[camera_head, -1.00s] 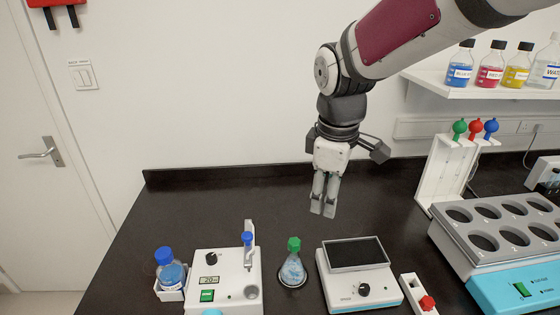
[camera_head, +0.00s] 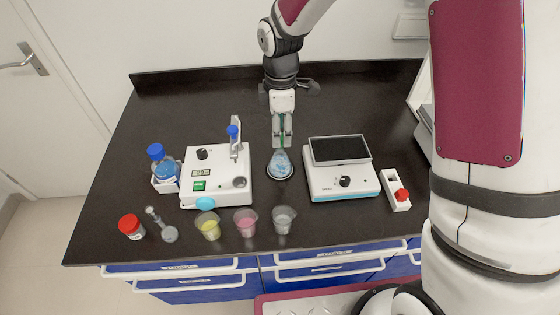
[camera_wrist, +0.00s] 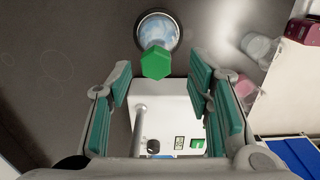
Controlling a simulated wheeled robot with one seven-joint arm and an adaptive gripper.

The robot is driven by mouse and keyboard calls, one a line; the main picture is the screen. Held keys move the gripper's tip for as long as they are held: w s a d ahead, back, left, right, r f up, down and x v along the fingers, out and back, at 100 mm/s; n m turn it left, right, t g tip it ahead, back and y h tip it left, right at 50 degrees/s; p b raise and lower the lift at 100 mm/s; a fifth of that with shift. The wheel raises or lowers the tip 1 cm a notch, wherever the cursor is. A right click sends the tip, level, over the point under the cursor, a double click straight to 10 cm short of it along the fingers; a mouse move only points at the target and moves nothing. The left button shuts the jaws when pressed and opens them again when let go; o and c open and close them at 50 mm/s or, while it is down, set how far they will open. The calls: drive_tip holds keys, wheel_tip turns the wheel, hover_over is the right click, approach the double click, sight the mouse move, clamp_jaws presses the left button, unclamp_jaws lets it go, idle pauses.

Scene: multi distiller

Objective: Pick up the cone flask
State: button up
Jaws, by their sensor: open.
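The cone flask (camera_head: 281,165) stands upright on the dark bench, holding blue and white contents. Its green hexagonal cap (camera_wrist: 155,62) shows in the wrist view, with the flask body (camera_wrist: 157,28) beyond it. My gripper (camera_head: 282,143) is over the flask in the head view and its fingers hide the cap there. In the wrist view, my gripper (camera_wrist: 160,72) is open, with one green-padded finger on each side of the cap. I see gaps on both sides of the cap. I cannot tell the exact depth between fingertips and cap.
A white device (camera_head: 217,175) with a blue-capped tube stands left of the flask. A white device with a dark plate (camera_head: 340,150) stands to the right. Several beakers, including a pink one (camera_head: 246,222), line the front edge. The bench behind is clear.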

sight(280, 156)
drive_tip(key=shift+w+f+p, duration=0.2)
drive_tip(key=shift+f+p, duration=0.45)
drive_tip(key=shift+f, duration=2.35)
clamp_jaws()
